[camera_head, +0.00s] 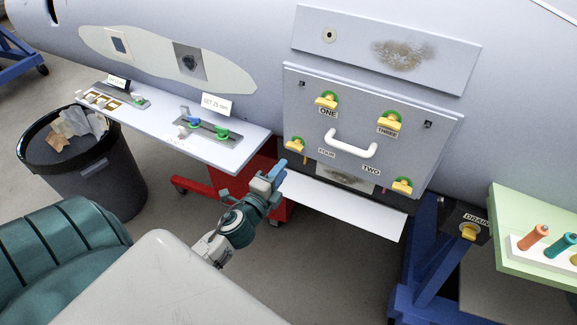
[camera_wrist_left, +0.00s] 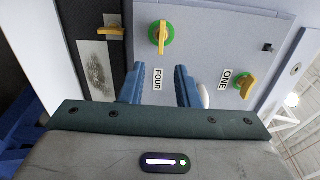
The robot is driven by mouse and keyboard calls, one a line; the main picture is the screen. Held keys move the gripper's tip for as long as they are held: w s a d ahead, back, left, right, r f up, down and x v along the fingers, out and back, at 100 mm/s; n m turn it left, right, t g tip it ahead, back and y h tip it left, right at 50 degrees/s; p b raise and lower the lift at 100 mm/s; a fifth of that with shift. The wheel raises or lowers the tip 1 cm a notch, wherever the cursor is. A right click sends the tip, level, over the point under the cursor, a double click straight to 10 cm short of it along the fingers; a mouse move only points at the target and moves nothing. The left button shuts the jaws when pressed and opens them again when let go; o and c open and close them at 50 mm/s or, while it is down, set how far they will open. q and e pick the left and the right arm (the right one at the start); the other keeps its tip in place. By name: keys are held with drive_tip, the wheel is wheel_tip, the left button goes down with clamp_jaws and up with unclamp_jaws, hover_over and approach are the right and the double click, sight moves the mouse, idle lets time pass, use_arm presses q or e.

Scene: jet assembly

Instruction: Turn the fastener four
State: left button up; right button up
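Fastener four (camera_head: 295,145) is a yellow handle on a green disc at the lower left of the grey panel (camera_head: 300,115), left of the FOUR label (camera_head: 327,153). In the left wrist view the fastener (camera_wrist_left: 161,36) lies ahead of my fingers, its handle upright in the picture. My left gripper (camera_head: 274,176) is just below and left of it in the head view. In the wrist view its blue fingers (camera_wrist_left: 158,72) are apart with nothing between them, short of the fastener. My right gripper is not in view.
Fastener one (camera_head: 327,99), fastener three (camera_head: 389,121) and fastener two (camera_head: 402,185) surround a white handle (camera_head: 350,144) on the panel. A white shelf (camera_head: 340,207) juts out below. A side table (camera_head: 225,150) stands left, with a bin (camera_head: 90,170) beyond.

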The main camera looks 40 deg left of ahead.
use_arm(q)
drive_tip(key=shift+s+d+b, duration=0.1)
drive_tip(key=shift+s+b, duration=0.25)
drive_tip(key=shift+s, duration=0.8)
drive_tip(key=shift+f, duration=0.1)
drive_tip(key=s+a+f+n+g, duration=0.1)
drive_tip(key=a+f+n+g, duration=0.15)
drive_tip(key=f, duration=0.85)
drive_tip(key=s+a+f+n+g, duration=0.1)
drive_tip(key=s+f+n+g, duration=0.15)
drive_tip(key=f, duration=0.95)
drive_tip(key=s+f+n+g, duration=0.2)
drive_tip(key=s+f, duration=0.2)
drive_tip(key=f, duration=0.4)
drive_tip(key=s+f+n+g, duration=0.2)
drive_tip(key=s+f, duration=0.2)
drive_tip(key=f, duration=0.5)
drive_tip(key=s+d+f+n+g, duration=0.3)
drive_tip(key=s+f, duration=0.6)
drive_tip(key=s, duration=0.5)
drive_tip(key=s+d+f+n+g, duration=0.3)
drive_tip(key=s+f, duration=0.7)
drive_tip(key=s, duration=0.4)
drive_tip(key=shift+s+d+n+g+h, duration=0.15)
drive_tip(key=shift+n+g+h, duration=0.25)
drive_tip(key=shift+n+g, duration=0.55)
